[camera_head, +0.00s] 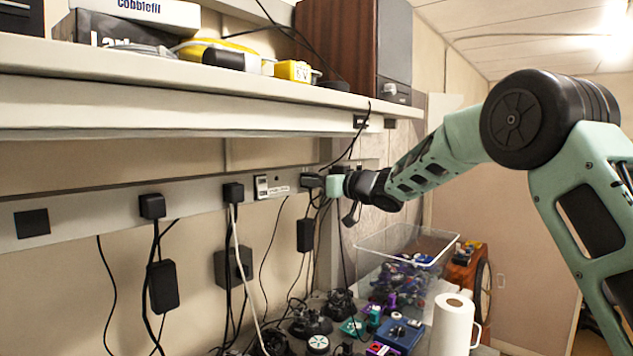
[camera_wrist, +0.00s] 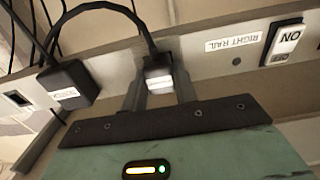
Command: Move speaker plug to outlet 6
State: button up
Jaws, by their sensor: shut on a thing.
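My gripper (camera_head: 324,184) is at the wall rail (camera_head: 105,208), just right of the rail switch. In the wrist view its two fingers (camera_wrist: 160,92) are shut on a black plug (camera_wrist: 158,66) with a small white label, too blurred to read. This plug (camera_head: 311,180) also shows in the head view, at the rail. I cannot tell whether it is fully seated. A cord curves from it. A second labelled black plug (camera_wrist: 70,86) is beside it, and an empty dark outlet (camera_wrist: 17,98) lies beyond that. No outlet numbers are readable.
A switch (camera_head: 261,187) and a "RIGHT RAIL" label (camera_wrist: 244,42) are beside the held plug. More plugs (camera_head: 152,206) (camera_head: 233,192) and an empty outlet (camera_head: 32,223) are further left. Cords hang below. A shelf (camera_head: 190,95) with a speaker box (camera_head: 340,45) overhangs; a clear bin (camera_head: 400,250) stands below.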

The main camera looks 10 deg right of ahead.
jog(key=shift+a, duration=0.1)
jog(key=o, duration=1)
jog(key=b+v, duration=0.6)
jog(key=v, duration=1.1)
jog(key=shift+s, duration=0.1)
